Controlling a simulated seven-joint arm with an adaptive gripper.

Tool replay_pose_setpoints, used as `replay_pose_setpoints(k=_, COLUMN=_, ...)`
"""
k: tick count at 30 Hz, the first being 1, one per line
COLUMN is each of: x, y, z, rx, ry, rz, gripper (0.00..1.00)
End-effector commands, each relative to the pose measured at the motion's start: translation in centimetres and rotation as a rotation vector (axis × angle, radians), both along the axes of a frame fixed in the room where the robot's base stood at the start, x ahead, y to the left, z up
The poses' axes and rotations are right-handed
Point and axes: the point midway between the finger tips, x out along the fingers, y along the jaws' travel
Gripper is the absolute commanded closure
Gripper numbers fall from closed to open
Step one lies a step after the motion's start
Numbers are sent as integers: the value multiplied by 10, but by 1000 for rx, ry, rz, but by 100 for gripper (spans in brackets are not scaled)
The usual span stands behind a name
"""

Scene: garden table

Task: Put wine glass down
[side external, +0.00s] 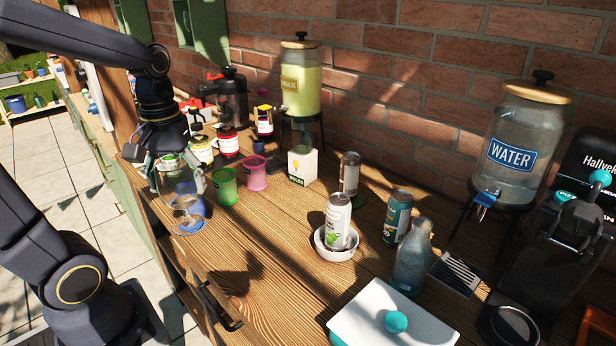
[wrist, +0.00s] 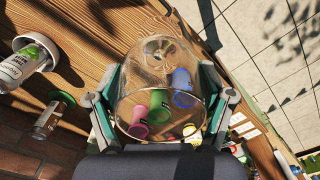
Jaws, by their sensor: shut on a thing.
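The clear wine glass (side external: 178,187) is in my gripper (side external: 177,172), at the left front edge of the table in the side view. My gripper is shut around its bowl. In the wrist view the glass (wrist: 158,75) sits between the two fingers, with its round foot pointing away from my gripper. I cannot tell whether the foot touches the wooden table (side external: 255,265). A blue cup (side external: 197,206) is close to the glass and partly seen through it in the side view.
A green cup (side external: 224,186) and a pink cup (side external: 254,173) stand just right of the glass. Jars (side external: 228,141) stand behind. A white bowl (side external: 334,246) holding a can (side external: 338,218) is further right. Bare wood lies in front of the green cup. The table edge is close by.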

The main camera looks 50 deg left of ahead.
Motion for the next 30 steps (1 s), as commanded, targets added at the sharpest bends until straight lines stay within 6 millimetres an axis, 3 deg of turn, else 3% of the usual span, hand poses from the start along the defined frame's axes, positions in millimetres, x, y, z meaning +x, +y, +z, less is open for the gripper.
replay_pose_setpoints(k=3, x=29, y=9, z=-19, rx=-2, ry=8, rz=1, gripper=60)
replay_pose_setpoints(k=10, x=59, y=18, z=-57, rx=-1, ry=2, rz=0, gripper=60)
replay_pose_setpoints(k=16, x=70, y=22, z=-72, rx=-1, ry=2, rz=-1, gripper=60)
replay_pose_setpoints(k=22, x=70, y=21, z=-98, rx=-1, ry=1, rz=-2, gripper=60)
replay_pose_setpoints(k=30, x=70, y=21, z=-100, rx=0, ry=-1, rz=-2, gripper=60)
